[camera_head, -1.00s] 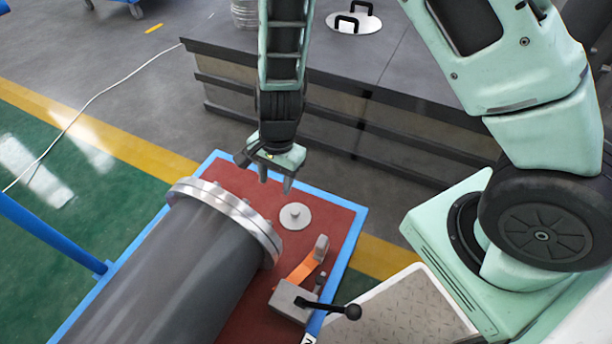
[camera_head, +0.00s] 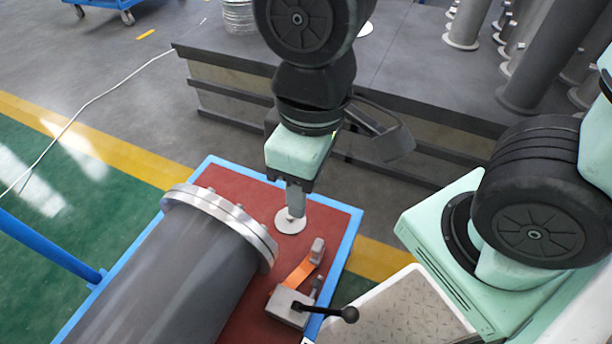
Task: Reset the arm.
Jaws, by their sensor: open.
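My gripper (camera_head: 297,200) hangs over the red-topped cart in the head view, pointing down. Its fingers line up in this view, so the gap between them does not show well. A small round grey disc with a knob (camera_head: 288,222) lies on the red surface just below the fingers in the picture. The fingertips overlap its top edge; I cannot tell whether they touch it. Nothing is visibly held. The large grey flanged shell (camera_head: 220,222) lies on the cart to the left of my gripper.
The cart's blue rim (camera_head: 352,235) borders the red top. A clamp with a black-knobbed lever (camera_head: 300,303) and an orange piece (camera_head: 300,272) sit near its right edge. A dark platform (camera_head: 420,80) bearing several grey flanged pipes (camera_head: 470,22) stands behind. A white cable crosses the floor at left.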

